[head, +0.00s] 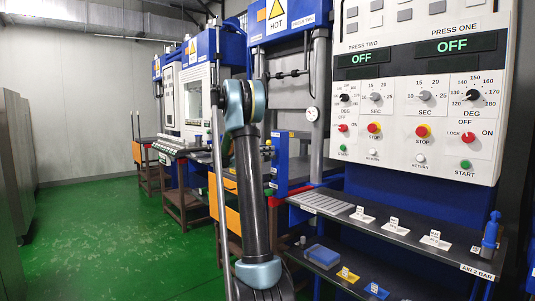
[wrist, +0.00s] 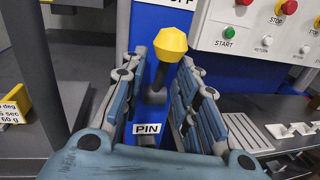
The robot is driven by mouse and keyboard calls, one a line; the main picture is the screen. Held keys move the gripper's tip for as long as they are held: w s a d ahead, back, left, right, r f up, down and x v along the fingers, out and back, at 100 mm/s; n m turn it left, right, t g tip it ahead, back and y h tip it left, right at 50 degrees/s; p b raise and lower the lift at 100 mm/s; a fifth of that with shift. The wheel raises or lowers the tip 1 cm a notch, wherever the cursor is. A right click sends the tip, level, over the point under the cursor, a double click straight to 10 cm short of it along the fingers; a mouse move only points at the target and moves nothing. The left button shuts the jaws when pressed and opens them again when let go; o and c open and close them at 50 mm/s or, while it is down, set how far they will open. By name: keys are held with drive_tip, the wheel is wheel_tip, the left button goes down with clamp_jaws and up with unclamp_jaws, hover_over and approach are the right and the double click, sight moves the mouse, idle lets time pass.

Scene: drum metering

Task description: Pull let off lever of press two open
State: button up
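In the wrist view, a lever with a faceted yellow knob (wrist: 170,43) and a dark stem stands out from a blue panel (wrist: 160,20). A "PIN" label (wrist: 147,128) sits below the lever. My gripper (wrist: 163,60) is open, with one finger on each side of the stem; contact is not visible. The knob shows at the far ends of the fingers. In the head view, my arm stands before the presses, and I cannot make out the gripper or lever.
A control panel (head: 418,90) with "PRESS TWO" and "PRESS ONE" displays, both reading OFF, fills the right. A dark shelf (head: 395,232) with labelled cards and a blue tool (head: 490,235) lies below. Green floor (head: 110,240) is clear at left. A yellow card (wrist: 14,104) is at wrist-view left.

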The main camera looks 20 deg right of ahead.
drive_tip(key=shift+w+d, duration=0.1)
drive_tip(key=shift+d, duration=0.25)
drive_tip(key=shift+c, duration=0.3)
clamp_jaws()
